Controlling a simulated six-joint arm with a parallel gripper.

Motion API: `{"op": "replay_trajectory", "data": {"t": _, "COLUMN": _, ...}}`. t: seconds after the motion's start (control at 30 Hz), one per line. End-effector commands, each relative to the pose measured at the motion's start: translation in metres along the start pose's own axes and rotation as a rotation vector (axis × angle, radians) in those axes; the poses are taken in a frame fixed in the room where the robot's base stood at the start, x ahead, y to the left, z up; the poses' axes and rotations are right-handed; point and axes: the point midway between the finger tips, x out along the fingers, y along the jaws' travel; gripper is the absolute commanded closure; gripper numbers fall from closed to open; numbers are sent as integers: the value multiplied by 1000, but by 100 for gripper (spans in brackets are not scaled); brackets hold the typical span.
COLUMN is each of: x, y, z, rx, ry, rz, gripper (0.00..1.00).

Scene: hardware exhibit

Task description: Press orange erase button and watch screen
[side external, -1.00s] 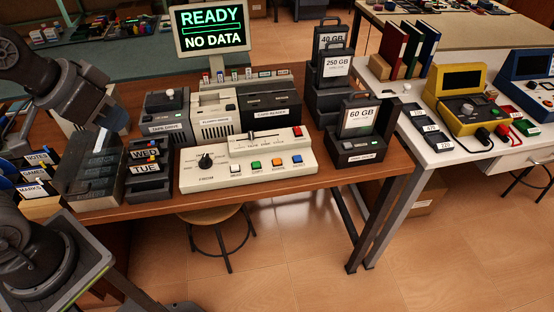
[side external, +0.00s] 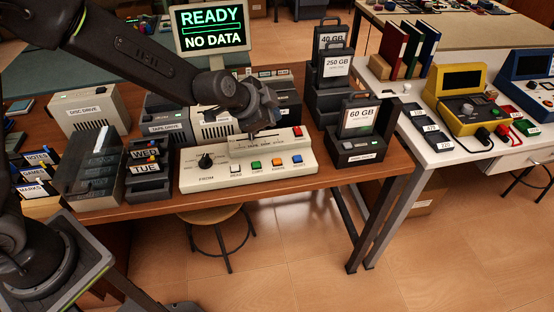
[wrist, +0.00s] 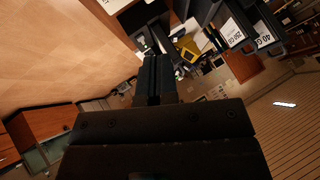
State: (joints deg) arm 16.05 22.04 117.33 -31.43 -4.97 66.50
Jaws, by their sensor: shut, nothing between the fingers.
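The orange button (side external: 278,162) sits in the front row of the cream control panel (side external: 215,182), between a green button (side external: 256,165) and a blue button (side external: 297,159). My gripper (side external: 255,135) is shut and empty above the back part of the panel, behind and a little left of the orange button and apart from it. Its shut fingers also show in the wrist view (wrist: 155,78), where the panel's buttons are not seen. The screen (side external: 212,28) stands behind the panel and reads READY and NO DATA in green and white.
The panel also has a black dial (side external: 206,161), a white button (side external: 236,168) and a red switch (side external: 297,131). The 60 GB drive (side external: 358,145) stands to its right. The TUE and WED box (side external: 147,172) stands to its left.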

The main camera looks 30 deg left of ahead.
Motion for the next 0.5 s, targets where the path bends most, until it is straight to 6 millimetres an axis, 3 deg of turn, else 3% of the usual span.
{"op": "replay_trajectory", "data": {"t": 0.1, "x": 23, "y": 7, "z": 3, "rx": 53, "ry": -9, "rz": -21, "gripper": 100}}
{"op": "replay_trajectory", "data": {"t": 0.2, "x": 32, "y": 9, "z": 4, "rx": 78, "ry": -12, "rz": -34, "gripper": 100}}
{"op": "replay_trajectory", "data": {"t": 0.5, "x": 35, "y": 9, "z": 5, "rx": 90, "ry": -14, "rz": -40, "gripper": 100}}
